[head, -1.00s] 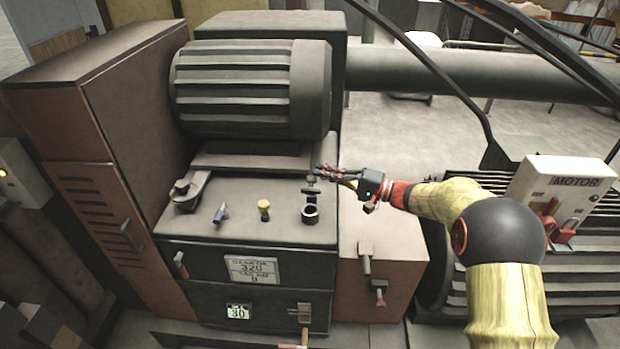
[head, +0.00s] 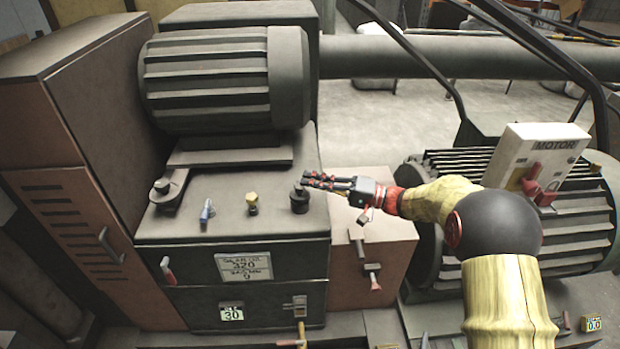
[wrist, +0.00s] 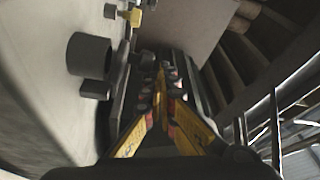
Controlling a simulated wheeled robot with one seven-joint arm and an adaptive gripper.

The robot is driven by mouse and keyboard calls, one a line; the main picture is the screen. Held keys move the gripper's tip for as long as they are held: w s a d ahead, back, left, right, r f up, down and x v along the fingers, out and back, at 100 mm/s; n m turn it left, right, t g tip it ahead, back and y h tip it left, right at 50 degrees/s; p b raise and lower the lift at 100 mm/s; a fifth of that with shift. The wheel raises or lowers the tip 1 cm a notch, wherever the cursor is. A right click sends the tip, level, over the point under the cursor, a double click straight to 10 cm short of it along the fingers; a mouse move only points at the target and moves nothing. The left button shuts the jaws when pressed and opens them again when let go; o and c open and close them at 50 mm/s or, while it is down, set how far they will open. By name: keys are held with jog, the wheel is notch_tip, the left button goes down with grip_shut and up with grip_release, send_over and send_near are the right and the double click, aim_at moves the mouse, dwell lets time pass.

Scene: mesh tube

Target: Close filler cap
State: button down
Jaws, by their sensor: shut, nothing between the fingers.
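The filler neck with its cap (head: 299,202) is a short black cylinder at the right of the machine's top panel. In the head view the cap lies down over the neck and no open mouth shows. In the wrist view the dark cylinder (wrist: 88,55) stands at the upper left, with a smaller dark cylindrical part beside it. My gripper (head: 307,180) is shut and empty, its fingertips just above and behind the cap in the head view. Its yellow fingers (wrist: 161,75) point away in the wrist view, to the right of the cylinder. I cannot tell whether they touch the cap.
A yellow knob (head: 252,203), a blue-grey lever (head: 207,211) and a black capped fitting (head: 163,188) stand left on the panel. A ribbed motor (head: 225,80) rises behind. A MOTOR switch box (head: 540,160) stands at the right. Dark bars cross the upper right.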

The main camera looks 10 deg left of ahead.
jog(key=shift+s+f+n, duration=0.15)
jog(key=shift+s+n, duration=0.05)
jog(key=shift+n, duration=0.2)
dwell(0.3)
